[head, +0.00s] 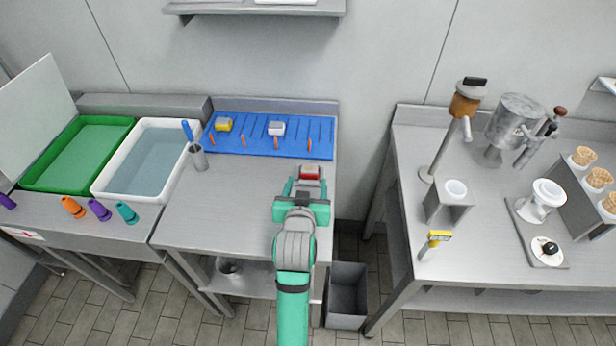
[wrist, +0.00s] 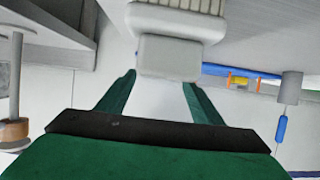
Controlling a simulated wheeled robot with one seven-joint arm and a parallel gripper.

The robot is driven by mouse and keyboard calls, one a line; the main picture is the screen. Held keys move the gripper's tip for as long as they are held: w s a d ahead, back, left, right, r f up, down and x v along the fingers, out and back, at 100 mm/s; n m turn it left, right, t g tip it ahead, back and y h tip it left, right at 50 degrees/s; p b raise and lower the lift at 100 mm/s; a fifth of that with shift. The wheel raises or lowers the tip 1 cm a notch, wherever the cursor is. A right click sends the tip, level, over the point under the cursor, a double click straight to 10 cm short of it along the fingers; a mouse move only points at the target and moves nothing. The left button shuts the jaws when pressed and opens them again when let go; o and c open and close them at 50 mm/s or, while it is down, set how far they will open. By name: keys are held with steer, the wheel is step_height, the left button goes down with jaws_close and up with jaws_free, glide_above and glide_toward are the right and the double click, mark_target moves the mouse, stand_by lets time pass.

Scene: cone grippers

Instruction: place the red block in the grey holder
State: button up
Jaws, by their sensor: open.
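The red block (head: 310,172) has a red top on a pale grey body and stands on the steel table, just in front of the blue mat. My gripper (head: 306,184) is open, with its teal fingers at the block's near side. In the wrist view, which looks upside down, a pale ribbed grey body (wrist: 175,45) lies just beyond and partly between the fingertips (wrist: 160,84); no red shows there. I cannot tell whether the fingers touch it. A grey cylindrical holder (head: 199,160) with a blue-handled tool stands left of the mat; I cannot tell whether it is the task's holder.
The blue mat (head: 240,146) bears a yellow-topped block (head: 223,125), a white-topped block (head: 276,128) and several orange pegs. White (head: 110,190) and green (head: 35,185) tubs stand left. A gap with a bin (head: 347,290) separates the right table (head: 400,160). The table's left front is clear.

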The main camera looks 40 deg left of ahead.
steer(key=v, duration=0.2)
steer(key=shift+s+d+r, duration=0.15)
steer(key=shift+s+d, duration=0.1)
steer(key=shift+s+r, duration=0.1)
steer(key=shift+s, duration=0.2)
